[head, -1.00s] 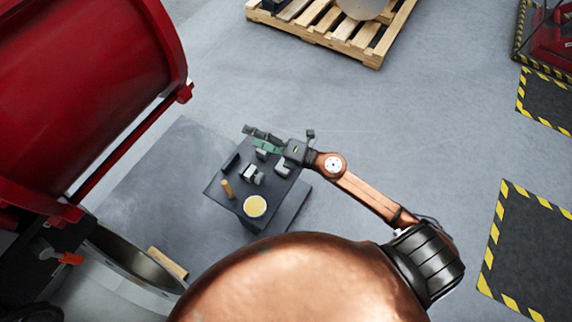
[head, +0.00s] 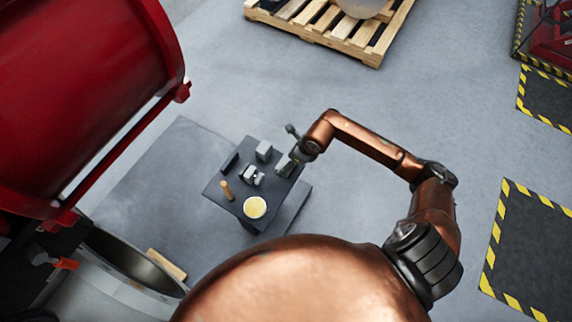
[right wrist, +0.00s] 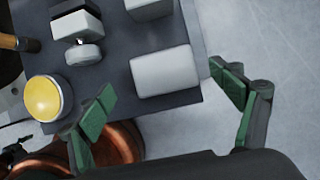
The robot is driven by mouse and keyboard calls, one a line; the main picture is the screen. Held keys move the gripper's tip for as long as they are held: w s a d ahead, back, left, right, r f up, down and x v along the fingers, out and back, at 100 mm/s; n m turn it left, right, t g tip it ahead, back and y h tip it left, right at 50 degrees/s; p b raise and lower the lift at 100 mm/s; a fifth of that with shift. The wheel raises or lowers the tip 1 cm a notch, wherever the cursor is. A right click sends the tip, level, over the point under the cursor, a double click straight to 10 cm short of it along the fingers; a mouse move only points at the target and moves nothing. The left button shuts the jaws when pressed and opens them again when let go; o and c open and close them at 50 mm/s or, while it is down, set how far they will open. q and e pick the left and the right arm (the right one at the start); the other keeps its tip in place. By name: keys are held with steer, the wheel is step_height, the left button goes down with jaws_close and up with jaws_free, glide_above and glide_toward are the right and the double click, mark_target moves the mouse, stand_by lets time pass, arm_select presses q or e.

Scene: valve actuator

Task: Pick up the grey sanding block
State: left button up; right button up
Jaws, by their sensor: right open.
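A plain light-grey block (head: 285,165), which looks like the sanding block, lies on the dark top of a small stand (head: 235,208), near its right edge. In the right wrist view the block (right wrist: 165,71) lies between and ahead of the green fingertips of my right gripper (right wrist: 161,82). These fingers are open, with gaps on both sides of the block and no visible contact. In the head view my right gripper (head: 297,155) is above and beside the block, its fingers mostly hidden by my wrist.
A second grey block (head: 264,150), a grey-and-black fitting (head: 252,176), a wooden handle (head: 227,190), a yellow-topped round container (head: 255,207) and a black piece (head: 230,161) share the stand. A large red machine (head: 80,90) stands left.

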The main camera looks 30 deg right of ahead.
steer(key=x, duration=0.1)
steer(key=b+x, duration=0.1)
steer(key=x, duration=0.3)
steer(key=shift+d+f+b, duration=0.1)
steer(key=shift+d+b, duration=0.2)
arm_select(q)
steer(key=shift+s+f, duration=0.55)
steer(key=shift+f, duration=0.2)
arm_select(e)
steer(key=shift+c, duration=0.7)
steer(key=c, duration=1.2)
